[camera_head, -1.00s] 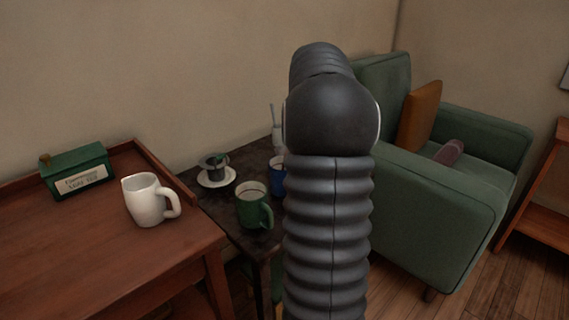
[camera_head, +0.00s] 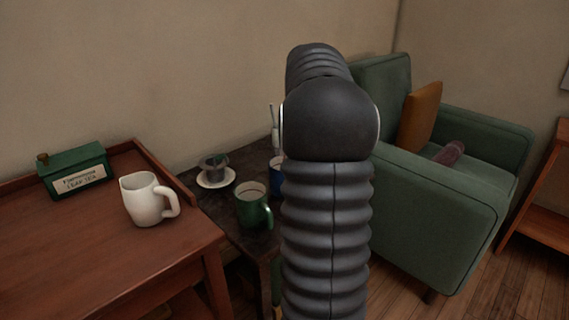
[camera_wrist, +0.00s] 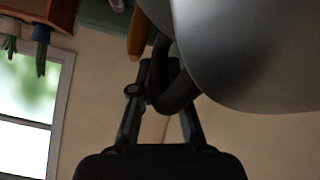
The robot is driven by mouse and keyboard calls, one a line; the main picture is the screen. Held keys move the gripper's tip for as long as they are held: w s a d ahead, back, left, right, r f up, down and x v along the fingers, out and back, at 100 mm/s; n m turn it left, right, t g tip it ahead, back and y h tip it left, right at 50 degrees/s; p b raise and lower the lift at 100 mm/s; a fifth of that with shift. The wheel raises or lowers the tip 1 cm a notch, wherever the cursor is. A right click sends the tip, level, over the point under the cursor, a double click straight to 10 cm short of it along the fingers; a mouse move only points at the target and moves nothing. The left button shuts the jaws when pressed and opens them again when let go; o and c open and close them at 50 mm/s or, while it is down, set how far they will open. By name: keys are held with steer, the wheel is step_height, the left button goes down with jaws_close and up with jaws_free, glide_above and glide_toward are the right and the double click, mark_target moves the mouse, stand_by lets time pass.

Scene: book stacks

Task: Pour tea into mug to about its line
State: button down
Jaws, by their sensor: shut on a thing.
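In the wrist view my gripper (camera_wrist: 165,85) is shut on the dark curved handle of a smooth metal pot (camera_wrist: 255,50), whose body fills the upper right. In the head view my arm hides the gripper and the pot. A green mug (camera_head: 250,207) stands upright on the dark side table (camera_head: 243,238), its handle to the right. A blue mug (camera_head: 277,172) stands behind it, partly hidden by my arm. A white jug-like mug (camera_head: 142,200) stands on the wooden desk (camera_head: 70,250). No fill line or tea stream can be made out.
A dark cup (camera_head: 213,166) sits on a white saucer (camera_head: 216,181) at the back of the side table. A green tea box (camera_head: 75,172) is on the desk. A green armchair (camera_head: 440,210) with an orange cushion (camera_head: 419,115) stands at right.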

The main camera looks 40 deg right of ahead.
steer(key=shift+w+a+r+h+b, duration=0.1)
steer(key=shift+a+r+h+b, duration=0.25)
steer(key=shift+r+b, duration=0.2)
steer(key=shift+a+r+h+b, duration=0.25)
steer(key=shift+a+r+b, duration=0.05)
steer(key=shift+r+b, duration=0.2)
stand_by(1.7)
steer(key=shift+d+p, duration=0.15)
steer(key=shift+p, duration=0.35)
steer(key=shift+d+f+y+p, duration=1.15)
steer(key=shift+d+f+y, duration=1)
steer(key=shift+f, duration=1.9)
steer(key=shift+d+f+y+p, duration=1.15)
steer(key=shift+d+f+y, duration=1)
steer(key=shift+f, duration=1.85)
steer(key=shift+t+h, duration=0.3)
steer(key=shift+s+d+r, duration=0.1)
steer(key=shift+s+r, duration=0.05)
steer(key=shift+r, duration=0.65)
steer(key=shift+s+d+r, duration=0.1)
steer(key=shift+s+r, duration=0.05)
steer(key=shift+r, duration=0.7)
steer(key=shift+s+d+r, duration=0.1)
steer(key=shift+s+r, duration=0.05)
steer(key=shift+r, duration=0.65)
